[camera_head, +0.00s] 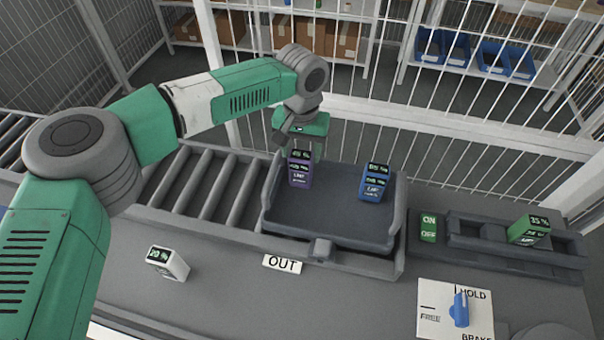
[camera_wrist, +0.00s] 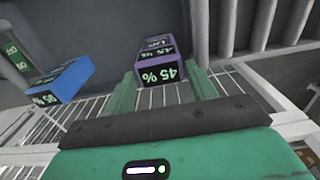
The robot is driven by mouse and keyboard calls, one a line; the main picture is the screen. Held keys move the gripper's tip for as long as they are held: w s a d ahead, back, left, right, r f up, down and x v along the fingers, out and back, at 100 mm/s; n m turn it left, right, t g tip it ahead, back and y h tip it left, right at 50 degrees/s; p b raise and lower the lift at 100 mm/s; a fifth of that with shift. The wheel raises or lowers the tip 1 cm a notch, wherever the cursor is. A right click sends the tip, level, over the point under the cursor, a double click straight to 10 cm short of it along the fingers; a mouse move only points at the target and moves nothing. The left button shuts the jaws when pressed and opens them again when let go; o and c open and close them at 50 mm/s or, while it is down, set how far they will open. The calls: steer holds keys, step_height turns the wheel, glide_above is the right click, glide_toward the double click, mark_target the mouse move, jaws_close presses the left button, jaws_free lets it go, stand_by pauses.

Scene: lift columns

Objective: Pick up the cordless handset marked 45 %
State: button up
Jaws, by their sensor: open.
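The purple handset (camera_head: 300,176) stands upright at the left of the dark tray (camera_head: 334,226). In the wrist view the purple handset (camera_wrist: 156,48) reads 45 % on its end. My gripper (camera_head: 302,150) is above and behind it, pointing down. In the wrist view my gripper (camera_wrist: 163,82) is open, with one green finger on each side of the handset's marked end. A gap shows at the right finger; contact at the left finger is unclear.
A blue handset (camera_head: 375,182) stands at the tray's right; it also shows in the wrist view (camera_wrist: 62,80). A white handset marked 20 % (camera_head: 167,263) lies on the counter. A green handset marked 35 % (camera_head: 529,230) sits in the rack (camera_head: 480,256). Wire fencing stands behind.

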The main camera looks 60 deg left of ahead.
mark_target(301, 164)
step_height(301, 164, down, 5)
steer(key=shift+f+b, duration=0.1)
steer(key=shift+b, duration=0.6)
steer(key=c, duration=0.8)
steer(key=shift+o, duration=0.2)
step_height(301, 164, up, 10)
steer(key=shift+r+p, duration=0.1)
steer(key=shift+p, duration=0.9)
